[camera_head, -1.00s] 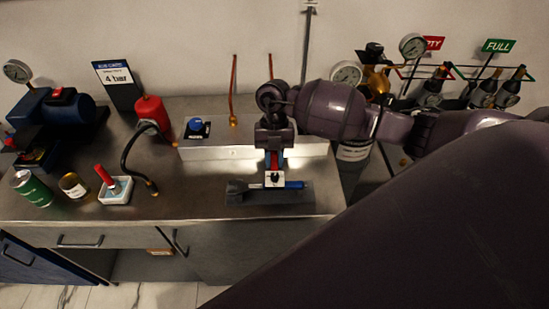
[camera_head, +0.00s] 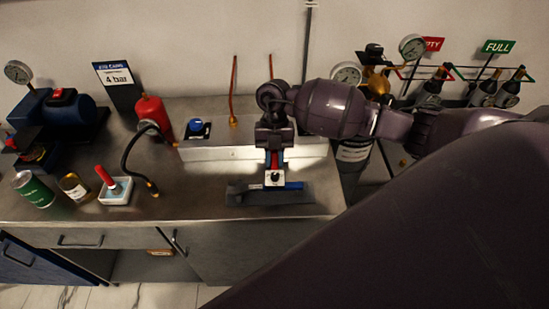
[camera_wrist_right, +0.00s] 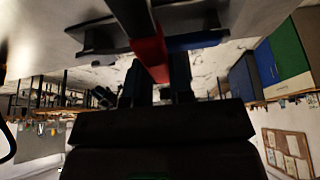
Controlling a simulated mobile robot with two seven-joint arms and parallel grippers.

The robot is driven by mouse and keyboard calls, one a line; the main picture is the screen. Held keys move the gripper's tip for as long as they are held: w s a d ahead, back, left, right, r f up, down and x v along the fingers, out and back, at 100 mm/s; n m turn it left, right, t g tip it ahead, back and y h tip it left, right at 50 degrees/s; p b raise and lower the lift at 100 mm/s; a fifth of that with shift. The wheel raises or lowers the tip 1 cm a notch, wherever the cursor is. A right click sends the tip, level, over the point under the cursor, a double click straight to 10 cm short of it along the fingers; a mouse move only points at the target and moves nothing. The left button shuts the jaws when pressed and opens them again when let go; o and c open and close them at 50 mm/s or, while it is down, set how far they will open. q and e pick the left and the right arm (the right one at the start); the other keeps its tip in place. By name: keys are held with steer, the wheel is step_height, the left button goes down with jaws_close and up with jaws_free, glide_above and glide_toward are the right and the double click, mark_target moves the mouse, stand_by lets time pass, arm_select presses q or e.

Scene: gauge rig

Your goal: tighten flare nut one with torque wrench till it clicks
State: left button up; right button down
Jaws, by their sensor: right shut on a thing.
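My right gripper (camera_head: 273,172) points down at the front of the bench and is shut on the torque wrench. The wrench's blue part (camera_head: 294,185) shows just right of the fingers, low over a dark grey cradle (camera_head: 240,195). In the right wrist view, a red part (camera_wrist_right: 150,55) lies by the fingers, with a blue part (camera_wrist_right: 198,40) beside it. A brass flare nut (camera_head: 234,122) sits at the foot of a copper tube behind the gripper. A second copper tube stands right of it, its lower end hidden by my arm. My left gripper is out of view.
A pale box (camera_head: 205,150) with a blue knob (camera_head: 196,126) stands behind the cradle. A black hose (camera_head: 128,155), a red-handled tool in a white tray (camera_head: 115,197), cans and a blue pump (camera_head: 65,118) fill the left. Gas cylinders (camera_head: 485,92) stand back right.

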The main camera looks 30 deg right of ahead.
steer(key=shift+w+d+b, duration=0.4)
steer(key=shift+w+d, duration=0.15)
steer(key=shift+w, duration=0.3)
stand_by(0.9)
steer(key=shift+w+d+b, duration=0.3)
steer(key=shift+w+d, duration=0.25)
steer(key=shift+w, duration=0.35)
stand_by(0.9)
steer(key=c, duration=1.7)
jaws_free()
jaws_close()
steer(key=shift+a, duration=0.1)
